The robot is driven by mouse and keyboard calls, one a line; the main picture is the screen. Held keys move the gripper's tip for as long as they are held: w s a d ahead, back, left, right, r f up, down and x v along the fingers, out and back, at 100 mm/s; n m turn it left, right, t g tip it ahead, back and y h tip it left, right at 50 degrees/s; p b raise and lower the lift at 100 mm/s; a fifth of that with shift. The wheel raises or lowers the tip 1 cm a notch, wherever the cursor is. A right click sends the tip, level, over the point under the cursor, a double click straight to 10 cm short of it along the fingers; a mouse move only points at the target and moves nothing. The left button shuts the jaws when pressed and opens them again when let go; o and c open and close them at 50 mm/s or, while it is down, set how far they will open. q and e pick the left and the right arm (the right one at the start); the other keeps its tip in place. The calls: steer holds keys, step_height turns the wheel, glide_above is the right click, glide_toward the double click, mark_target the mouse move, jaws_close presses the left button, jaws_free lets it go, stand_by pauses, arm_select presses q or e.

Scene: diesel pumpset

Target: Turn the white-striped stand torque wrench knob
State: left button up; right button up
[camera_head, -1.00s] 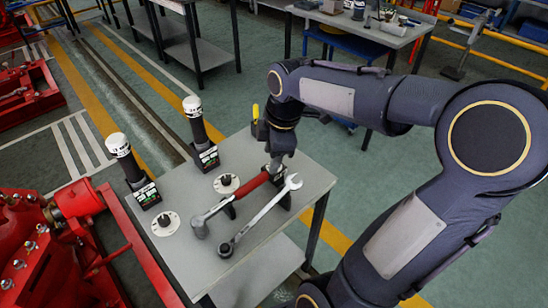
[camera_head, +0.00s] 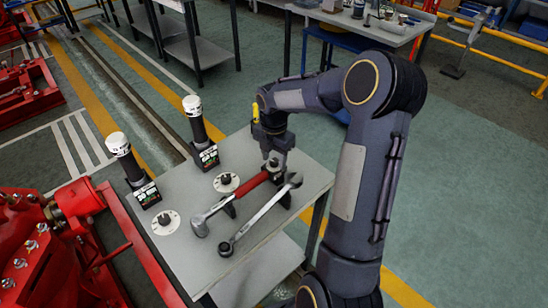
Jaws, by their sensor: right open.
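Two upright black tools with white caps stand in small black stands on the grey table: one nearer the left front (camera_head: 129,165) and one farther back (camera_head: 198,125). Both stands carry small coloured and pale markings; I cannot tell which is the white-striped one. My right gripper (camera_head: 272,163) points down, open, above the table's back right part, close to the end of a red-handled hammer (camera_head: 225,202). It is well to the right of both upright tools. Whether it touches the hammer cannot be told. My left gripper is not in view.
A silver wrench (camera_head: 262,215) lies beside the hammer, on a black rest. Two white discs with black knobs sit on the grey table (camera_head: 185,262), one at left front (camera_head: 166,222), one farther back (camera_head: 227,182). Red machinery (camera_head: 50,250) borders the table's left side.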

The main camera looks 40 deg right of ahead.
steer(key=shift+f, duration=0.25)
steer(key=shift+c, duration=0.2)
steer(key=c, duration=0.9)
steer(key=shift+c, duration=0.2)
steer(key=shift+m, duration=3.4)
